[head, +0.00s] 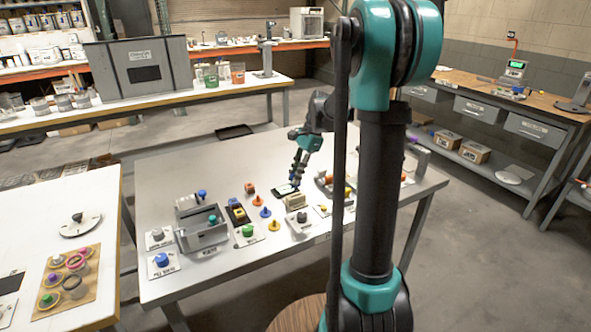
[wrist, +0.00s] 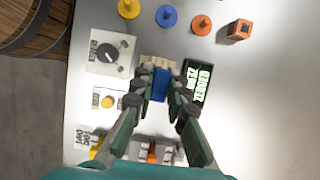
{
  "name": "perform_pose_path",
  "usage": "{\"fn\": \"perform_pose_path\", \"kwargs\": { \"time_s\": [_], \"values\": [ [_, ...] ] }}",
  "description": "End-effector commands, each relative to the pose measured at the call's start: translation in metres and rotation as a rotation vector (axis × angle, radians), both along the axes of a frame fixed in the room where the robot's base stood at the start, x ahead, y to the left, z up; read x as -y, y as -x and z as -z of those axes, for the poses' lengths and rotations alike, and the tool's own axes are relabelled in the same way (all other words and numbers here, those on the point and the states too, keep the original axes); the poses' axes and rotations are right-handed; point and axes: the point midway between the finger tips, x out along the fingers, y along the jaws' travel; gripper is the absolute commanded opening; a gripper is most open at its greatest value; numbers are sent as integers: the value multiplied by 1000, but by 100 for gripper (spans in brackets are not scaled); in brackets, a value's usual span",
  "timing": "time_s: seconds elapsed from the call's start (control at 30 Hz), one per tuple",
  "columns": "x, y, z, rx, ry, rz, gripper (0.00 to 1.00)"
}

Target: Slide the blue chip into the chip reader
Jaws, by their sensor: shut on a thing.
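The blue chip (wrist: 160,84) is between the fingertips of my gripper (wrist: 161,92) in the wrist view, and my gripper is shut on it. A beige block (wrist: 158,60), which looks like the chip reader, lies right beyond and beneath the chip. The chip overlaps the block in this view; I cannot tell whether it is in a slot. A dark display (wrist: 198,82) with pale green text stands just right of the block. In the head view my gripper (head: 294,184) points down just above the beige block (head: 294,201); the chip cannot be made out there.
A knob panel (wrist: 107,52) and a yellow-button panel (wrist: 107,100) lie left of the reader in the wrist view. Yellow, blue and orange pegs (wrist: 166,16) and an orange cube (wrist: 239,29) stand beyond. A grey box fixture (head: 203,230) stands at the table's left.

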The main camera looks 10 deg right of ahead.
Motion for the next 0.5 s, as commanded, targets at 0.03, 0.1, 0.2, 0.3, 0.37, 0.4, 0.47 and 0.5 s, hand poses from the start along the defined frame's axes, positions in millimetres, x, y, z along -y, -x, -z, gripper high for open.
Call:
{"fn": "perform_pose_path", "kwargs": {
  "time_s": [0.03, 0.1, 0.2, 0.3, 0.37, 0.4, 0.47, 0.5],
  "values": [
    [0, 0, 4, 0, 0, 0, 0],
    [0, -1, 10, 0, 0, 0, 0],
    [0, -1, 15, 0, 0, 0, 0],
    [0, 0, 19, 0, 0, 0, 0],
    [0, 0, 21, 0, 0, 0, 0],
    [0, 0, 22, 0, 0, 0, 0],
    [0, 0, 22, 0, 0, 0, 0],
    [0, 0, 22, 0, 0, 0, 0]
  ]
}}
